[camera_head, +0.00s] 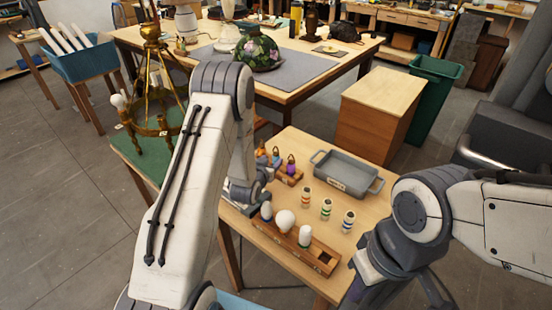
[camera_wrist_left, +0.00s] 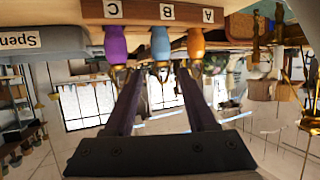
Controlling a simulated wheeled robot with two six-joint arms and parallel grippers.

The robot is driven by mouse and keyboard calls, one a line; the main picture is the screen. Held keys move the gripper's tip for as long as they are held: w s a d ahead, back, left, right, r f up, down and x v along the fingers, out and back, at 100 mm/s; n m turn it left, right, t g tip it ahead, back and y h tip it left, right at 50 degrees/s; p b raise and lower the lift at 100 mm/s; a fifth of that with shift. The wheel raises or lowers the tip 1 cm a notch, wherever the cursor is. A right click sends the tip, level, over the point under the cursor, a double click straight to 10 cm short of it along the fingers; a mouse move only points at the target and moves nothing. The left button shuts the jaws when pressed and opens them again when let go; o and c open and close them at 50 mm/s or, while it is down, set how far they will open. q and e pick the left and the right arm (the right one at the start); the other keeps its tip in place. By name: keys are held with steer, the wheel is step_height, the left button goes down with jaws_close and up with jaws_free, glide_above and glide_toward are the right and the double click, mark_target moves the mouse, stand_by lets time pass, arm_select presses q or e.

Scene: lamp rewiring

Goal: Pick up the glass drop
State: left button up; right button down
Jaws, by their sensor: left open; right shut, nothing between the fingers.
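Three glass drops stand in a row on a small wooden stand (camera_head: 290,179): orange (camera_head: 262,156), blue (camera_head: 276,157) and purple (camera_head: 291,165). In the left wrist view, which is upside down, the purple drop (camera_wrist_left: 116,45) is by label C, the blue drop (camera_wrist_left: 160,44) by B and the orange drop (camera_wrist_left: 196,43) by A. My left gripper (camera_wrist_left: 160,76) is open and empty. Its fingertips point towards the blue drop, one to each side in the picture; contact cannot be told. My right gripper (camera_head: 358,290) is shut and empty near the table's front right edge.
A grey tray (camera_head: 346,174) stands behind several striped cylinders (camera_head: 326,208). A wooden rack (camera_head: 297,250) with white bulbs (camera_head: 285,221) lies in front. A brass lamp frame (camera_head: 152,115) stands at left on a green mat. My left arm hides part of the table.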

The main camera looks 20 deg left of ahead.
mark_target(275, 157)
arm_select(q)
steer(key=p+x, duration=0.2)
steer(key=x, duration=0.3)
steer(key=shift+w+a, duration=0.1)
steer(key=shift+w+f, duration=0.2)
steer(key=shift+f, duration=0.05)
jaws_close()
